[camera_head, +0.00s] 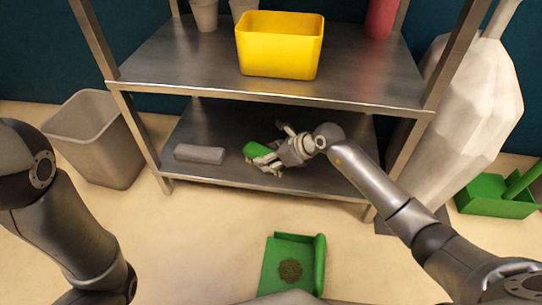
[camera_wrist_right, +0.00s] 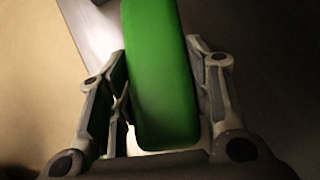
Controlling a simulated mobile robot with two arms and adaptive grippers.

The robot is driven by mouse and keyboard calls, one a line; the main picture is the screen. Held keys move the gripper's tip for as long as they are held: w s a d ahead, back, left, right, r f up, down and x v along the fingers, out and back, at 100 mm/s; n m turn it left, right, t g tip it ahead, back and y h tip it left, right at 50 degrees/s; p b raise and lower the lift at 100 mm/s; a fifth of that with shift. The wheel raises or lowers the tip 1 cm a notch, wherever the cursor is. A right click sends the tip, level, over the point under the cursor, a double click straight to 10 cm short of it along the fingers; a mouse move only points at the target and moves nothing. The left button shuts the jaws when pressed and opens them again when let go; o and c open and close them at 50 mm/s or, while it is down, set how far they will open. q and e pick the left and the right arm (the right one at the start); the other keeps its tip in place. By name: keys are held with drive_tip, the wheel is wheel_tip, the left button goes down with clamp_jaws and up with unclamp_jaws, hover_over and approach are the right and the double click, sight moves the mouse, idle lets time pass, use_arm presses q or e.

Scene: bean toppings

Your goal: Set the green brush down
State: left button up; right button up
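The green brush (camera_head: 257,149) lies on the lower metal shelf (camera_head: 225,128), near its middle. My right gripper (camera_head: 272,144) reaches in over the shelf from the right, with its fingers spread on either side of the brush. In the right wrist view, the green body (camera_wrist_right: 160,75) runs between the two fingers (camera_wrist_right: 158,90), close to both. The fingers look open around it, and part of the brush is hidden by the gripper. My left arm shows at the left edge, but its gripper is out of view.
A grey block (camera_head: 199,153) lies left of the brush. The upper shelf (camera_head: 190,60) holds a yellow bin (camera_head: 280,45). A grey bin (camera_head: 98,140) stands left of the rack. A green dustpan (camera_head: 292,250) with dark granules is on the floor; a green container (camera_head: 490,197) is at right.

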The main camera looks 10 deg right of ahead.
drive_tip(key=o, duration=0.4)
drive_tip(key=shift+r, duration=0.15)
drive_tip(key=p+v, duration=0.4)
drive_tip(key=v, duration=0.1)
drive_tip(key=shift+s+d+r+p, duration=0.15)
drive_tip(key=shift+r+p, duration=0.15)
drive_tip(key=shift+r, duration=0.1)
drive_tip(key=shift+p+v, duration=0.45)
drive_tip(key=shift+v, duration=0.35)
